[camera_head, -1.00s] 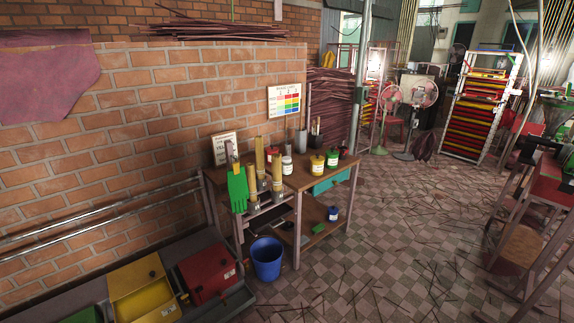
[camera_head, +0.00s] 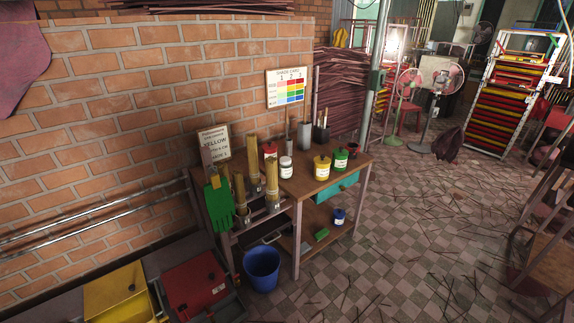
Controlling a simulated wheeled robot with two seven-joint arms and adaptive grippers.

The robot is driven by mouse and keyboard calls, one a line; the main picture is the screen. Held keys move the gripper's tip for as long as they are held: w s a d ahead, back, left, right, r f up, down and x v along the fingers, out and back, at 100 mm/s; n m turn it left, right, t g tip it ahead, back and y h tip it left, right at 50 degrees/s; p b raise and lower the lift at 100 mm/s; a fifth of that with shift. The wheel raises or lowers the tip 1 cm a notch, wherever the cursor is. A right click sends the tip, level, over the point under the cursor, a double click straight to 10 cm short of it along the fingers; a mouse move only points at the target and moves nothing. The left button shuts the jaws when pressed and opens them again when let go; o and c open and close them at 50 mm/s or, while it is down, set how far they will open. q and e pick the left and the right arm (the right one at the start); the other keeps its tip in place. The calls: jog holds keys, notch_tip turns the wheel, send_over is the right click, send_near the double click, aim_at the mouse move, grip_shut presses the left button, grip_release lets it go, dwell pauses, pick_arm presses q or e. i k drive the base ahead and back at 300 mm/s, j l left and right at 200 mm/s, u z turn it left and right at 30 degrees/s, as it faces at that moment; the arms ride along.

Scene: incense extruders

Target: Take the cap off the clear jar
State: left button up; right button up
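The clear jar (camera_head: 286,167) looks pale, with a white label and a dark top. It stands upright on the wooden workbench (camera_head: 318,181), between a red jar (camera_head: 270,151) behind it to the left and a yellow jar (camera_head: 321,168) to its right. The top looks to be on the jar, but it is too small to tell in detail. A green jar (camera_head: 341,159) stands farther right. Neither of my grippers shows in the view.
Several bamboo-coloured upright tubes (camera_head: 271,180) and a green glove (camera_head: 219,204) are at the bench's left end. A blue bucket (camera_head: 262,268) stands on the floor in front. Red (camera_head: 196,284) and yellow (camera_head: 116,292) boxes sit at lower left. The tiled floor to the right is mostly open, strewn with sticks.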

aim_at(285, 171)
jog(key=i+l, duration=0.15)
jog(key=i, duration=0.3)
jog(key=i+l, duration=0.2)
jog(key=i, duration=0.25)
jog(key=j+u, duration=0.05)
